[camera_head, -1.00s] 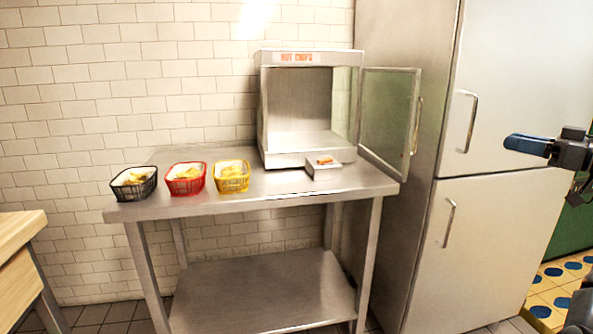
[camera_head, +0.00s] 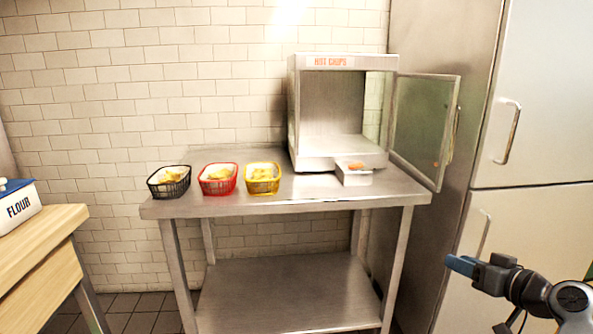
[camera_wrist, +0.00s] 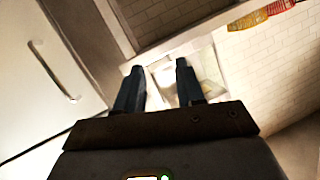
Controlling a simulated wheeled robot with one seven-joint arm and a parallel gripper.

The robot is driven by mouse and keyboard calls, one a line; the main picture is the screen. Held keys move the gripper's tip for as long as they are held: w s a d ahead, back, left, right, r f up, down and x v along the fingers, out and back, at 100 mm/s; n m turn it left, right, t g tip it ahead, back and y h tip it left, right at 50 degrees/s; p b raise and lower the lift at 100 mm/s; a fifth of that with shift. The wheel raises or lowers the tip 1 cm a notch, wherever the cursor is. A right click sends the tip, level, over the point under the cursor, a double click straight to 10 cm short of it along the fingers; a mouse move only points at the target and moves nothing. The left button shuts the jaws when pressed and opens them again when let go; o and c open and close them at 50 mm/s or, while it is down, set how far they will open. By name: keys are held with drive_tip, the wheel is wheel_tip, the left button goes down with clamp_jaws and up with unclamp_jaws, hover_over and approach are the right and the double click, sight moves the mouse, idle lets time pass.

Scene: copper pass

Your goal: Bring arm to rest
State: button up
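My gripper (camera_head: 462,265) is at the lower right of the head view, in front of the steel fridge and clear of the table. In the wrist view my gripper (camera_wrist: 158,80) shows two dark fingers standing apart with nothing between them. The head view sees the fingers side-on as a blue tip. My arm runs off the lower right edge of the head view.
A steel table (camera_head: 300,190) holds black (camera_head: 169,182), red (camera_head: 218,179) and yellow (camera_head: 263,178) baskets of chips. The hot chips cabinet (camera_head: 340,110) has its glass door (camera_head: 424,128) swung open. A tall fridge (camera_head: 545,100) stands right; a wooden counter (camera_head: 40,245) with a flour box (camera_head: 18,207) left.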

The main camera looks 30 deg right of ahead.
drive_tip(key=s+a+f+g+p, duration=0.1)
drive_tip(key=s+a+f, duration=0.25)
drive_tip(key=a, duration=0.35)
drive_tip(key=s+a+f+h, duration=0.1)
drive_tip(key=s+a+f, duration=0.25)
drive_tip(key=a, duration=0.35)
drive_tip(key=s+a+f+g+p, duration=0.1)
drive_tip(key=s+a+f, duration=0.25)
drive_tip(key=a, duration=0.35)
drive_tip(key=s+a+r+n+t+y+p, duration=0.1)
drive_tip(key=s+a+r+n, duration=0.4)
drive_tip(key=s+a+r, duration=0.8)
drive_tip(key=s+a+t+y, duration=0.1)
drive_tip(key=s+a+y, duration=0.1)
drive_tip(key=s, duration=0.3)
drive_tip(key=shift+a+r+y, duration=0.3)
drive_tip(key=shift+a+r, duration=0.1)
